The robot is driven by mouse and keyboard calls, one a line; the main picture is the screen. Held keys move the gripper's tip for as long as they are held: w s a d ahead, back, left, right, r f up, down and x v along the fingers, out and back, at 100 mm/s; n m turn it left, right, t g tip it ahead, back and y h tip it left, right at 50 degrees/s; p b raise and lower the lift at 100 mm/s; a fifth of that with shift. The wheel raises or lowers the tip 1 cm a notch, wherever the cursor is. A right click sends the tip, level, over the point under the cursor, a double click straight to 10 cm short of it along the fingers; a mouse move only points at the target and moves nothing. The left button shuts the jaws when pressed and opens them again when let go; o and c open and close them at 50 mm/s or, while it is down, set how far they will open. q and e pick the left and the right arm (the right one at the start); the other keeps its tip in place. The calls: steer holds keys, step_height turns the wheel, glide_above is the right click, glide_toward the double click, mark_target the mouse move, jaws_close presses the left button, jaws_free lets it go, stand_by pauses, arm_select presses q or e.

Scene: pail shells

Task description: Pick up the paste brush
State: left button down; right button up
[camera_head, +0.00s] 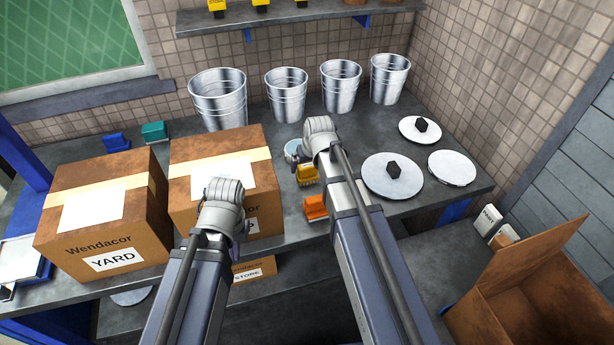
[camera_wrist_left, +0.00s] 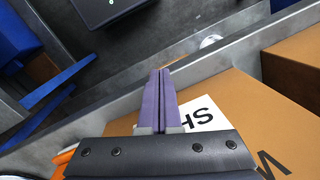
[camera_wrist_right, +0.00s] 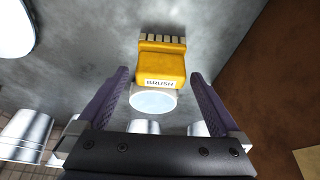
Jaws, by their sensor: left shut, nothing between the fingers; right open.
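A yellow block-shaped brush (camera_wrist_right: 162,62) with pale bristles is in the right wrist view; its label appears to read "BRUSH". In the head view the yellow brush (camera_head: 307,174) lies on the grey bench, beside my right wrist. My right gripper (camera_wrist_right: 158,77) is open and empty, its purple fingers on either side of the brush in its view, apparently apart from it. In the head view its fingers are hidden behind my arm. My left gripper (camera_wrist_left: 160,74) is shut and empty, beside the front of a cardboard box (camera_wrist_left: 250,120).
A pale blue round thing (camera_head: 293,150) is beside the yellow brush. An orange block (camera_head: 315,206) lies nearer the bench edge. Cardboard boxes (camera_head: 105,200) stand left, several metal pails (camera_head: 286,95) behind, and round lids (camera_head: 380,183) right. Teal (camera_head: 154,131) and blue (camera_head: 116,141) blocks lie far left.

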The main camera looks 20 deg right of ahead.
mark_target(306, 170)
steer(key=b+x, duration=0.4)
steer(key=x, duration=0.1)
steer(key=shift+f+b, duration=0.1)
steer(key=shift+b, duration=0.25)
steer(key=c, duration=1.4)
steer(key=shift+r, duration=0.25)
step_height(306, 170, up, 10)
steer(key=p, duration=1)
steer(key=shift+f, duration=0.1)
